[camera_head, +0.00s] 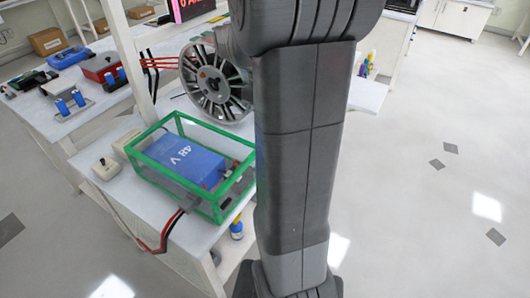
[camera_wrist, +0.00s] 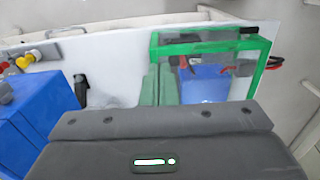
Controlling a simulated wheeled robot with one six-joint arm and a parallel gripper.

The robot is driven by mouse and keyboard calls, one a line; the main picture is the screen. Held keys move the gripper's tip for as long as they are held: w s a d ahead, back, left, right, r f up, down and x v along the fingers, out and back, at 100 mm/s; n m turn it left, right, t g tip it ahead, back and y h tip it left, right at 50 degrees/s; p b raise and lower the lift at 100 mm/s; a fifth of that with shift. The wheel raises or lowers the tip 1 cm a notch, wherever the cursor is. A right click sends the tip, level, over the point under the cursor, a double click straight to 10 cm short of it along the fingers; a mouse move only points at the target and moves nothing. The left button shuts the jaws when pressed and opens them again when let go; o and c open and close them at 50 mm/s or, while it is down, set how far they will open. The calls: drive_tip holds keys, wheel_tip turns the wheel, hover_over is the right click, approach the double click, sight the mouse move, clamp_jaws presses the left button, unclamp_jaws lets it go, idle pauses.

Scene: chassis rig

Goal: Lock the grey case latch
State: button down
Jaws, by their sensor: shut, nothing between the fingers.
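I cannot make out a grey case or its latch in either view. In the wrist view, my gripper's two greenish fingers (camera_wrist: 160,84) stand close together, shut and empty, beyond the dark gripper body. They appear in front of the white worktop, just left of the blue battery (camera_wrist: 205,84) in a green-framed clear box (camera_wrist: 208,47). In the head view my arm covers the middle and hides my gripper. The space behind my arm is hidden.
A spoked wheel (camera_head: 215,82) stands behind the green-framed box. A small grey box with a knob (camera_head: 105,168) sits on the bench's left. Red and black cables (camera_head: 165,230) hang off the front edge. In the wrist view a blue block (camera_wrist: 35,105) stands left. Floor at right is open.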

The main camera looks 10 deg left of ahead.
wheel_tip(320, 180, down, 14)
idle(0.6)
drive_tip(key=shift+w+d+f+g+y+p, duration=0.15)
drive_tip(key=shift+w+g+y+p, duration=0.25)
drive_tip(key=shift+g+p, duration=0.55)
drive_tip(key=f, duration=0.1)
drive_tip(key=w+f+g+b, duration=0.1)
drive_tip(key=f+g+b, duration=0.1)
drive_tip(key=shift+w+d+f+g+y, duration=0.1)
drive_tip(key=shift+w+d+g+y, duration=0.2)
drive_tip(key=shift+w+y, duration=0.1)
idle(0.8)
drive_tip(key=shift+s, duration=0.15)
idle(1.2)
